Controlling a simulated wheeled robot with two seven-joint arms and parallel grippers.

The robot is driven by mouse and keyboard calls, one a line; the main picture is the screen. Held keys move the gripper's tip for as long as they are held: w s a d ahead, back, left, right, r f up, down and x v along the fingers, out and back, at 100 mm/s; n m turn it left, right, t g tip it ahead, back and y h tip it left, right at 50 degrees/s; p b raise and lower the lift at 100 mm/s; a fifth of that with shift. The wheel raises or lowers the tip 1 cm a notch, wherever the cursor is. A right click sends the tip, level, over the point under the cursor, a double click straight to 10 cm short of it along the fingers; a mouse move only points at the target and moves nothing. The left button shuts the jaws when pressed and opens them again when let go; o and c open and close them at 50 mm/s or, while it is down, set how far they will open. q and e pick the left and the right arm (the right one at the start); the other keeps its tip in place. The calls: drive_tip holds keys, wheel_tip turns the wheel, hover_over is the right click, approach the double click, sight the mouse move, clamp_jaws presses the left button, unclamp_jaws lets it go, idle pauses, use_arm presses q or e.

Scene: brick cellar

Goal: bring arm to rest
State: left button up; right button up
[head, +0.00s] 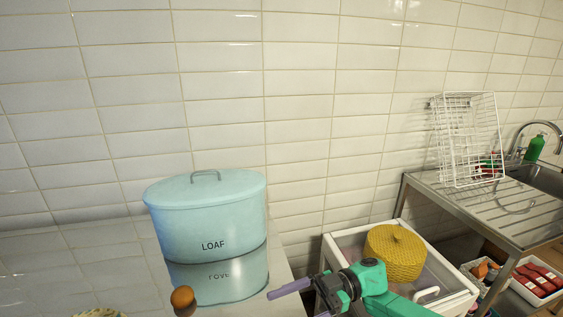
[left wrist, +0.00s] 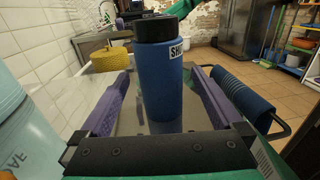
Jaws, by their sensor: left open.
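My left gripper (left wrist: 160,108) is open in the left wrist view, with one purple finger on each side. A blue bottle (left wrist: 162,88) with a black lid and a white label stands upright between or just beyond the fingers, with gaps on both sides. The left gripper and bottle are outside the head view. My right gripper (head: 305,298) comes in from the lower right of the head view, its purple fingers apart and pointing left. It looks empty, though one finger is partly cut by the lower edge.
A pale blue loaf bin (head: 205,222) stands on the glossy counter (head: 60,275), with a brown egg-like object (head: 182,297) before it. A wire rack (head: 467,140) stands by the sink (head: 545,178).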

use_arm(q)
drive_tip(key=a, duration=0.4)
drive_tip(key=shift+s+a, duration=0.15)
drive_tip(key=shift+s, duration=0.2)
